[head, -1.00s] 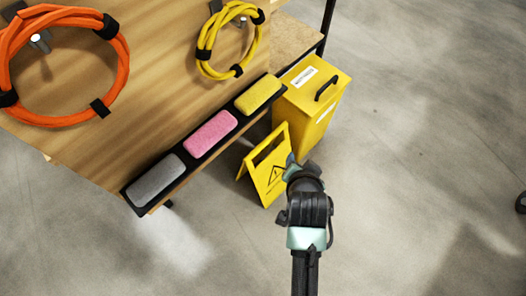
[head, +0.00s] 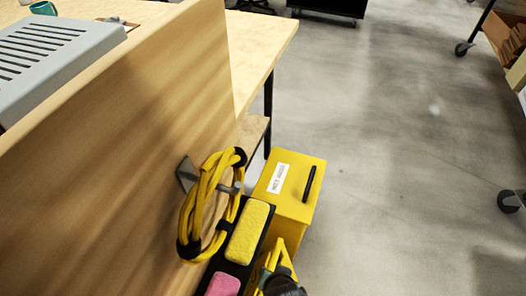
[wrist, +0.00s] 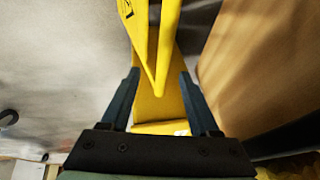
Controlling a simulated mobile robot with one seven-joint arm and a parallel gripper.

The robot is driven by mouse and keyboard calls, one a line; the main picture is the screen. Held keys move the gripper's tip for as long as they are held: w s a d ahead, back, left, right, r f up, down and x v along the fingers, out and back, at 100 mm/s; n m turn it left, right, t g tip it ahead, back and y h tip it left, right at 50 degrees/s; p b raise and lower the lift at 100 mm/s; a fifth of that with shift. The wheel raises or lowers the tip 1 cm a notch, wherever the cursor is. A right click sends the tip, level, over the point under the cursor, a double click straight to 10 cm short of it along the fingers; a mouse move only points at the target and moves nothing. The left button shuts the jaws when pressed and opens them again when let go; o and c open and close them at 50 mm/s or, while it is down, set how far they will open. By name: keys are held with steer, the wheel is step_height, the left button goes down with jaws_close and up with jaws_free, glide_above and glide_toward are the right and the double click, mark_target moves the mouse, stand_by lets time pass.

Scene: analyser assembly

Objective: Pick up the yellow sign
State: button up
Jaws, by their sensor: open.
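The yellow sign (head: 277,256) stands at the bottom edge of the head view, just below the yellow bin and mostly cut off or hidden by my arm. In the wrist view the folded yellow sign (wrist: 149,35) comes down from the top, its two panels meeting in a narrow edge between my fingers. My gripper (wrist: 157,84) is open, with one dark finger on each side of that edge. Gaps show between the sign and both fingers. In the head view only a dark part of my arm shows beside the sign; the fingertips are not clear.
A yellow bin (head: 293,186) with a black handle stands close behind the sign. A wooden board (head: 130,150) on the left carries a yellow cable coil (head: 203,205) and a black ledge with a yellow block (head: 248,232) and a pink block (head: 222,285). Open floor lies to the right.

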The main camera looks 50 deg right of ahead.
steer(key=shift+a+b+x, duration=0.15)
steer(key=shift+b+x, duration=1.25)
steer(key=shift+x, duration=1.25)
steer(key=shift+a+b+x, duration=0.2)
steer(key=shift+b+x, duration=1.15)
steer(key=shift+x, duration=1.35)
steer(key=shift+w, duration=0.2)
steer(key=shift+f, duration=0.2)
jaws_close()
steer(key=shift+s, duration=0.1)
